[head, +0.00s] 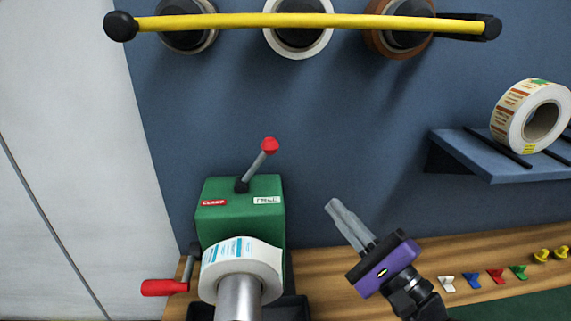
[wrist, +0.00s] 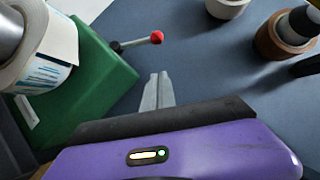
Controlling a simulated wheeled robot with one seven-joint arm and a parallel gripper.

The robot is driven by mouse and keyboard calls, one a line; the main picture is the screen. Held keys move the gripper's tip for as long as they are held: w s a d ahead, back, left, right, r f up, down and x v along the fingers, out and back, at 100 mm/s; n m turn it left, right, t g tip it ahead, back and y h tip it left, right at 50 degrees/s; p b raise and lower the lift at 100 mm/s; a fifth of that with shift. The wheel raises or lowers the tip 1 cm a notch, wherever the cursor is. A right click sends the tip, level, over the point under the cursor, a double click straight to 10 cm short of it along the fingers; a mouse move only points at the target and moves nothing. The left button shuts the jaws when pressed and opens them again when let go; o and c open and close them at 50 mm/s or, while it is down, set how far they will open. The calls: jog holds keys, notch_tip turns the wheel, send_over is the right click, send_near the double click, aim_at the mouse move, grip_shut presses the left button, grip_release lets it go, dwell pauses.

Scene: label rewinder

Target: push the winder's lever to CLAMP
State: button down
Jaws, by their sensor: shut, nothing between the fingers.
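The winder (head: 240,190) is a green box on the wooden bench. Its lever (head: 257,163) is a grey rod with a red ball knob on top, tilted to the right, toward the white label side. My gripper (head: 333,206) is shut and empty, to the right of the winder and below the knob's height in the head view. In the wrist view the lever (wrist: 135,42) is up and left of my fingertips (wrist: 159,78), apart from them.
A label roll (head: 241,262) sits on the winder's spindle, with a red-handled crank (head: 165,287) at left. A yellow bar (head: 310,20) crosses rolls on the blue wall. A shelf (head: 500,158) holds another roll at right. Small coloured clips lie on the bench.

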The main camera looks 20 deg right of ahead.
aim_at(256, 166)
jog(key=s+a+r+p+x, duration=0.1)
jog(key=p+x, duration=0.4)
jog(key=x, duration=0.7)
jog(key=shift+w+a+r+p, duration=0.25)
jog(key=shift+w+a+p, duration=0.15)
jog(key=shift+a, duration=0.25)
jog(key=shift+w, duration=0.1)
